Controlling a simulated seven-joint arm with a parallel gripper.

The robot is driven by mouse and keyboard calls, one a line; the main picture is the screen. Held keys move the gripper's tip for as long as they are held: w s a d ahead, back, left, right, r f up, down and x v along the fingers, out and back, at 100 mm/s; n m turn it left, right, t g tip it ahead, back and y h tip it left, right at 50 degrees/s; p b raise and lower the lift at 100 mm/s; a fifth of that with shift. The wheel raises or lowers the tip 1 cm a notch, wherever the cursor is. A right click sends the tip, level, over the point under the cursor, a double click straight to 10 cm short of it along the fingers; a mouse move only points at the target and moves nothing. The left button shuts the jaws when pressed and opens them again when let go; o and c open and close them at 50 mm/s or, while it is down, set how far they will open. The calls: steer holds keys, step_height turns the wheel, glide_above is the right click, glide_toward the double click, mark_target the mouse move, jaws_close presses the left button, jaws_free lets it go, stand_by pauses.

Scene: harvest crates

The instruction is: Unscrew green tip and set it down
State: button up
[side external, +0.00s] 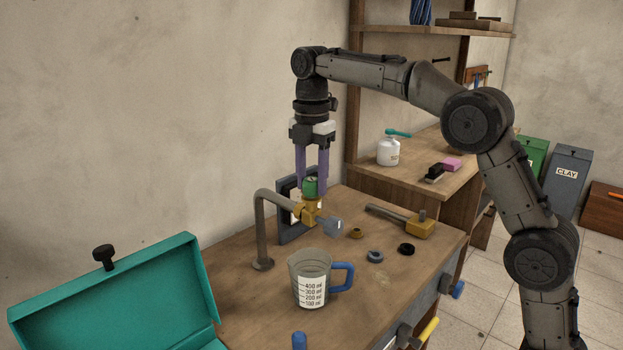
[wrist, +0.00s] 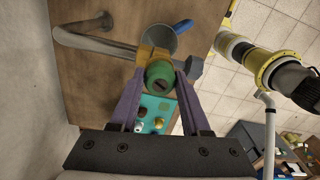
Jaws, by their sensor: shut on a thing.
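The green tip (side external: 310,187) sits on top of the yellow-brown fitting (side external: 311,210) at the end of a grey bent pipe (side external: 261,220). My gripper (side external: 311,188) points straight down over it, with one purple finger on each side, shut on the green tip. In the wrist view the green tip (wrist: 160,75) shows between the fingers (wrist: 159,77), with a dark slot in its face. It appears still seated on the fitting; its thread is hidden.
A measuring cup (side external: 309,282) with a blue handle stands in front. Several rings, including a black one (side external: 407,249), and a yellow-headed tool (side external: 421,227) lie to the right. An open teal case (side external: 120,300) is at front left.

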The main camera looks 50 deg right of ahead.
mark_target(311, 180)
steer(key=shift+r, duration=0.1)
steer(key=shift+r, duration=2.15)
steer(key=shift+a, duration=0.1)
